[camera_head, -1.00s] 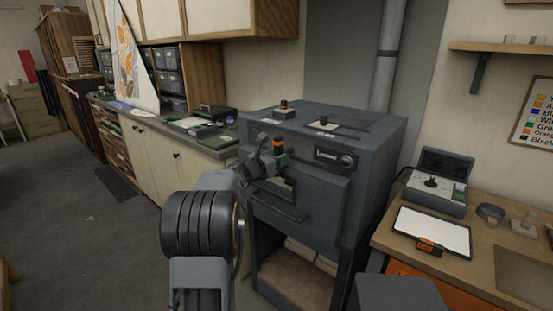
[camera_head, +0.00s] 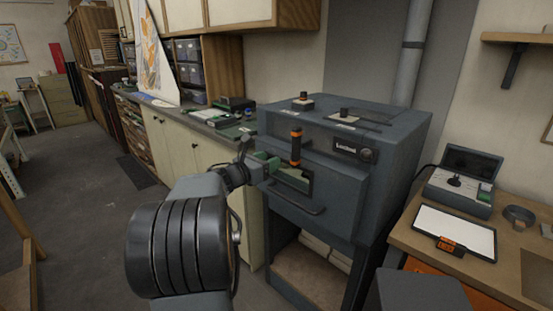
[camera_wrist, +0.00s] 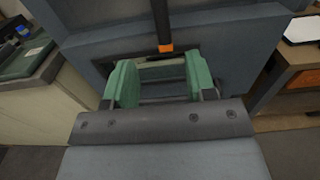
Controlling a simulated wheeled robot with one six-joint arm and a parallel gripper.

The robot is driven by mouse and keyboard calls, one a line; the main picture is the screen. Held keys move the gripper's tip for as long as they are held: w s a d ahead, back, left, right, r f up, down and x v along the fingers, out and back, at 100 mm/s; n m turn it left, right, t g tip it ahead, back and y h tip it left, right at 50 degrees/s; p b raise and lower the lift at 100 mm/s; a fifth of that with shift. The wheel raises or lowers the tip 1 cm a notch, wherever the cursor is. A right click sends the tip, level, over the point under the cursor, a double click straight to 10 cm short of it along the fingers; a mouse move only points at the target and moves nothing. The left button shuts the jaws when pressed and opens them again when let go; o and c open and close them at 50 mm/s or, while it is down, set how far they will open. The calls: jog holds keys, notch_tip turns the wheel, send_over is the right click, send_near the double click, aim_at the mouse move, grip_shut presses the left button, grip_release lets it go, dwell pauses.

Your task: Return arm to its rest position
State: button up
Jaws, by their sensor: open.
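My gripper (camera_head: 270,166) is at the end of my arm, in front of the grey kiln (camera_head: 345,200), on its left side. In the wrist view, my gripper (camera_wrist: 160,85) shows two green fingers spread apart with nothing held between them. Beyond them is an upright black lever with an orange band (camera_wrist: 166,47). The same black-and-orange lever (camera_head: 296,147) stands on the kiln front in the head view, apart from the fingers as far as I can tell. My forearm and its dark round joint fill the lower left of the head view.
A bench (camera_head: 400,238) at right holds a white tablet (camera_head: 455,231) and an open grey case (camera_head: 461,186). A counter with cabinets (camera_head: 180,145) runs along the left wall. The kiln's bar handle (camera_head: 300,208) juts out. The floor (camera_head: 85,220) at left is open.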

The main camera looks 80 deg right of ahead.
jog(key=shift+w+a, duration=0.25)
jog(key=shift+a, duration=0.15)
dwell(0.4)
jog(key=w+a+f+m+t+y+p, duration=0.1)
jog(key=w+a+f+m+t+y, duration=0.15)
jog(key=a+f+m+y, duration=0.6)
jog(key=w+a+f+m+t+y+p, duration=0.1)
jog(key=w+a+f+m+t, duration=0.15)
jog(key=w+a, duration=0.45)
jog(key=w+a+f+m+t+y+p, duration=0.1)
jog(key=w+a+f+m+t, duration=0.2)
jog(key=a, duration=0.7)
jog(key=w+a+r+n+t+y+p, duration=0.1)
jog(key=w+a+r+t+y+p, duration=0.1)
jog(key=a, duration=1)
jog(key=w+a+r+n+t+y+p, duration=0.1)
jog(key=w+a+r+t+y+p, duration=0.1)
jog(key=a, duration=1)
notch_tip(320, 180, up, 2)
jog(key=shift+w+a+r+t+y, duration=0.2)
jog(key=shift+w+a+t+y, duration=0.15)
jog(key=shift+w+t, duration=0.35)
